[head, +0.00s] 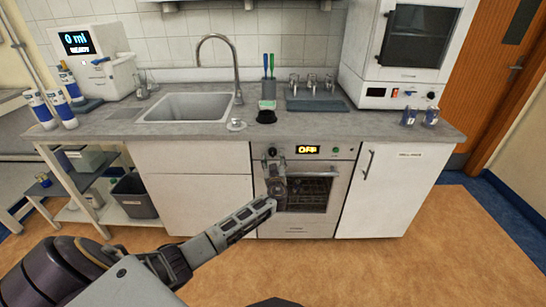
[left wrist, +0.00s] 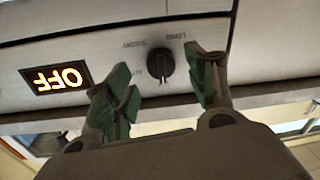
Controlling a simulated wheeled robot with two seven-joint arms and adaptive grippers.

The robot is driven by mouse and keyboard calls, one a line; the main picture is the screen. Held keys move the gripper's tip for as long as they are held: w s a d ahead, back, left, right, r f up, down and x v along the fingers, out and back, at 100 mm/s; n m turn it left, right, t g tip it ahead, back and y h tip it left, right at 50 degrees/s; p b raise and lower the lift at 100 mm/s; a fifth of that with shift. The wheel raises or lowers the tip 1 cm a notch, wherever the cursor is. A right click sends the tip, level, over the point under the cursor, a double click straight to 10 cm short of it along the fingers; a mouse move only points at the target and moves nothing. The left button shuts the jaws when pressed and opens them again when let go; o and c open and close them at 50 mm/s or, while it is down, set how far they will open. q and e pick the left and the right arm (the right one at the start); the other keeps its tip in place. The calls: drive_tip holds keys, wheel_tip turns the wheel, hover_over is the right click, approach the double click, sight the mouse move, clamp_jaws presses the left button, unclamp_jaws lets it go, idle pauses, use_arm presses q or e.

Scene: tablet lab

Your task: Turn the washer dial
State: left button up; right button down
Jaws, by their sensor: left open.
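The washer (head: 298,228) is set under the counter, with a glass door and a lit display (head: 307,150) reading OFF. Its black dial (head: 272,152) is at the left of the panel. My left gripper (head: 276,180) is just below the dial in the head view. In the left wrist view, the dial (left wrist: 160,67) appears between the open green-padded fingertips of my left gripper (left wrist: 158,63), with printed labels around it. The display (left wrist: 57,78) appears upside down there. I cannot tell whether a finger touches the dial. My right gripper is not in view.
The counter (head: 210,130) runs above the washer, with a sink (head: 188,107) at the left. A door handle (head: 368,163) sticks out from the cabinet right of the washer. A shelf rack (head: 85,195) stands at the left. The floor in front is clear.

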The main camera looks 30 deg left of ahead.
sight(273, 156)
use_arm(q)
drive_tip(key=shift+x, duration=1.5)
drive_tip(key=shift+w+a, duration=0.1)
drive_tip(key=c, duration=1)
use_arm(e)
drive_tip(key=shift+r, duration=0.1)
use_arm(q)
drive_tip(key=shift+c, duration=0.2)
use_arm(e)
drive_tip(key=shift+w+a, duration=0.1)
